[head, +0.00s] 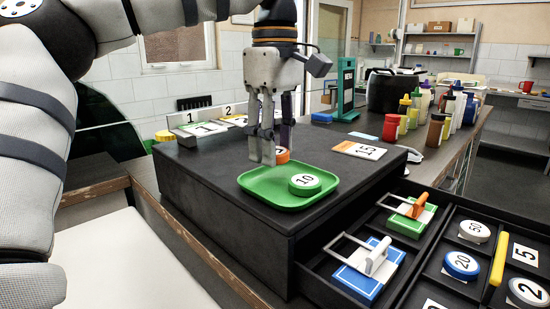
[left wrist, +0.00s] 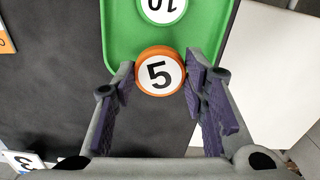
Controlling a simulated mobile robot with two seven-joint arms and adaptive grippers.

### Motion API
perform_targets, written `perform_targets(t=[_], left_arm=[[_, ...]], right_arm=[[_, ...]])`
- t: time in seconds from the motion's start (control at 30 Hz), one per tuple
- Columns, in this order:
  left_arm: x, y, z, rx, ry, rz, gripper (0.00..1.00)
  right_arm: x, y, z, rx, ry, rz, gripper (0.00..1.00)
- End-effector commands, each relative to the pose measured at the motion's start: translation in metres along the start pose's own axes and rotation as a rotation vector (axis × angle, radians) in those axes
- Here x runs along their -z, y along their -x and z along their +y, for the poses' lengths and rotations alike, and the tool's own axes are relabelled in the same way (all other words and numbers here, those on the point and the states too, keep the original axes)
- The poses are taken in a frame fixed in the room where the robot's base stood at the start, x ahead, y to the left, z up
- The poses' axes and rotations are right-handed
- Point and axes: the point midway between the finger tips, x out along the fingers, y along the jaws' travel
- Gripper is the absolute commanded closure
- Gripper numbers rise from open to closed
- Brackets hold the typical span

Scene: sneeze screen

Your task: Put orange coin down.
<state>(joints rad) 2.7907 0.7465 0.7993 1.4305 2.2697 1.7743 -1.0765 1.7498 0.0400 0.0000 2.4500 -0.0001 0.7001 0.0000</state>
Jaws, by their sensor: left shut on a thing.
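The orange coin (head: 283,155), marked 5, is between the fingertips of my left gripper (head: 268,150). In the left wrist view the coin (left wrist: 159,74) shows face-on, with a purple-padded finger on each side. My left gripper is shut on it and points down over the back edge of the green tray (head: 262,187). The coin overlaps the tray's edge in the left wrist view; its height above the tray is hard to tell. A green coin (head: 305,184) marked 10 lies in the tray. My right gripper is not in view.
The tray rests on a black box top (head: 215,165). A card marked 15 (head: 358,150) lies to its right, and numbered cards (head: 207,127) stand behind. An open drawer (head: 418,265) at front right holds coins, cards and clips. Bottles (head: 445,110) stand farther back.

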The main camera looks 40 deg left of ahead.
Motion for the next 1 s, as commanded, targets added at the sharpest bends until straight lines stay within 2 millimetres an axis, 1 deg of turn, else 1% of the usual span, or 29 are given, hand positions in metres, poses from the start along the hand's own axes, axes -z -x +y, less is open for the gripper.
perform_targets(t=[0.03,0.13,0.2,0.5,0.53,0.57,0.6,0.9,1.0], left_arm=[[0.0,-0.011,-0.001,0.003,0.0,0.0,0.81],[0.0,-0.026,-0.001,0.002,0.0,0.0,0.81],[0.0,-0.029,0.0,0.0,0.0,-0.001,0.81],[-0.001,-0.032,0.0,0.0,0.001,0.0,0.81],[-0.001,-0.032,0.0,0.0,0.001,0.0,0.56],[-0.001,-0.032,0.0,0.0,0.002,0.0,0.49],[-0.001,-0.032,0.0,0.0,0.002,0.0,0.4],[-0.001,-0.031,0.0,0.0,0.002,0.0,0.4],[-0.001,-0.024,0.001,-0.001,0.002,0.0,0.4]], right_arm=[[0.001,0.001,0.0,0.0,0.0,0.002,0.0],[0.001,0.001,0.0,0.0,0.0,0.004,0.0],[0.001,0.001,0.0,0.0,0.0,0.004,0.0],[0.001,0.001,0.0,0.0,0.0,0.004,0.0],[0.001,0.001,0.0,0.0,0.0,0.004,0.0],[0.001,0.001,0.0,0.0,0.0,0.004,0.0],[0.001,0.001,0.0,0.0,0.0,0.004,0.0],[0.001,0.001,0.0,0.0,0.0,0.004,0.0],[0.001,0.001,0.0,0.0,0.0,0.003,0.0]])
